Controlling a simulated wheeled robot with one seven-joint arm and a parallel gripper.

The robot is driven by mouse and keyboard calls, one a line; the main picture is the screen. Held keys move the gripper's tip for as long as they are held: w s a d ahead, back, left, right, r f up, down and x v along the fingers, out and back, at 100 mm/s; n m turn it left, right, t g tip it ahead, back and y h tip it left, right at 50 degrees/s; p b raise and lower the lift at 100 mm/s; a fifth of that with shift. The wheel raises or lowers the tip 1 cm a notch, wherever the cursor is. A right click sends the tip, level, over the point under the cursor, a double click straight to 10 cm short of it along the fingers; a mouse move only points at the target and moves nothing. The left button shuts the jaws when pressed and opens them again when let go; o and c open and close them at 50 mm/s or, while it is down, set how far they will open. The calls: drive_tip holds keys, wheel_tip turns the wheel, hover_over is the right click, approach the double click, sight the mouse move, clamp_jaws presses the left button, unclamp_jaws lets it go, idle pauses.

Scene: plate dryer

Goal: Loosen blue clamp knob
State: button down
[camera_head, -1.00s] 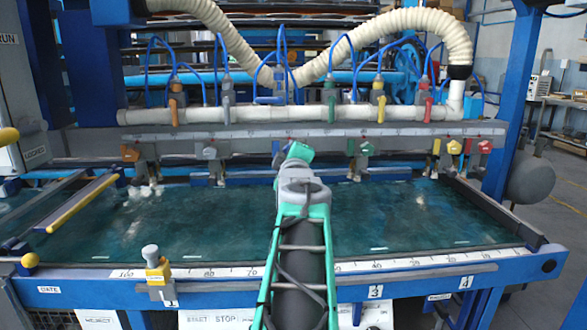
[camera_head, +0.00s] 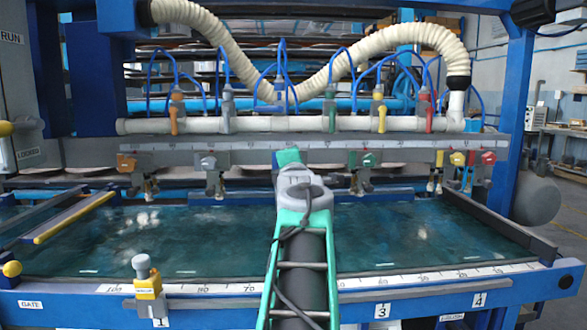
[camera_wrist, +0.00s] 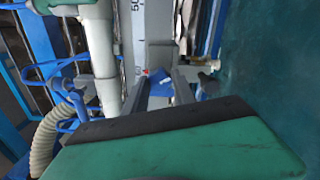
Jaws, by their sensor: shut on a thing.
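The blue clamp knob (camera_wrist: 160,88) shows in the wrist view, on a grey clamp at the rail with the printed scale. My gripper (camera_wrist: 160,95) has its two grey fingers on either side of the knob and is shut on it. In the head view my gripper's fingers and the knob are hidden behind my grey and green wrist (camera_head: 300,190), which reaches up to the middle of the clamp rail (camera_head: 240,155).
Orange (camera_head: 126,162), white (camera_head: 208,162), green (camera_head: 369,160), yellow (camera_head: 457,158) and red (camera_head: 489,158) knobs sit along the rail. A white pipe (camera_head: 280,125) with valves and blue hoses runs above. Below lies the dark green bed (camera_head: 130,240). A yellow-and-grey stop (camera_head: 147,285) stands on the front edge.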

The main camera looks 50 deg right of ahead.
drive_tip(key=shift+f, duration=0.25)
drive_tip(key=c, duration=1.5)
unclamp_jaws()
drive_tip(key=o, duration=0.5)
drive_tip(key=shift+r, duration=0.2)
drive_tip(key=shift+c, duration=0.2)
drive_tip(key=v, duration=0.7)
drive_tip(key=shift+s+a, duration=0.25)
drive_tip(key=shift+a, duration=0.05)
drive_tip(key=shift+p, duration=0.4)
